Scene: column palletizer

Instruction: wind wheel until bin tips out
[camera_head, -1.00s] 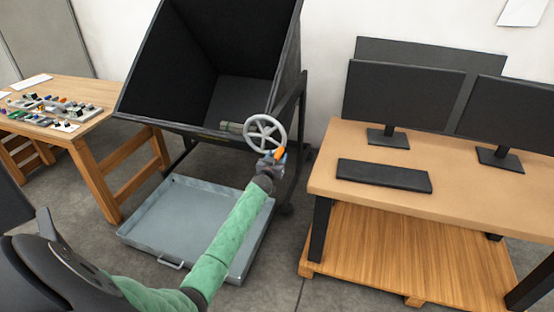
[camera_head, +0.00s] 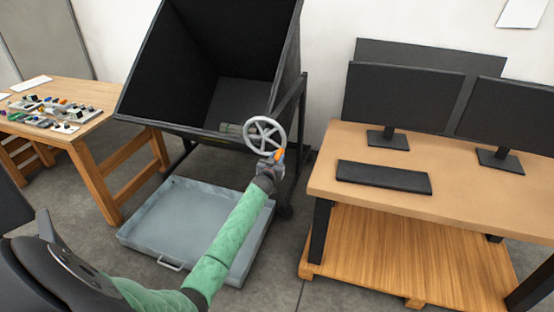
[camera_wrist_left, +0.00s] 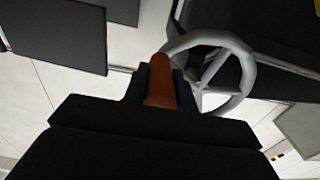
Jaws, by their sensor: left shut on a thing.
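The black bin (camera_head: 200,60) hangs in its dark stand, tilted with its open mouth toward me. The grey spoked wheel (camera_head: 265,134) sits on a shaft at the bin's front right. My left gripper (camera_head: 276,157) is at the wheel's lower right rim, shut on the wheel's orange handle (camera_head: 280,155). In the left wrist view the orange handle (camera_wrist_left: 160,82) stands between the two dark fingers (camera_wrist_left: 160,85), beside the wheel's rim (camera_wrist_left: 246,70). My right gripper is not in view.
A grey metal tray (camera_head: 150,244) lies on the floor below the bin. A wooden table with small parts (camera_head: 90,122) stands at left. A desk (camera_head: 450,205) with monitors and a keyboard stands at right, close to my arm.

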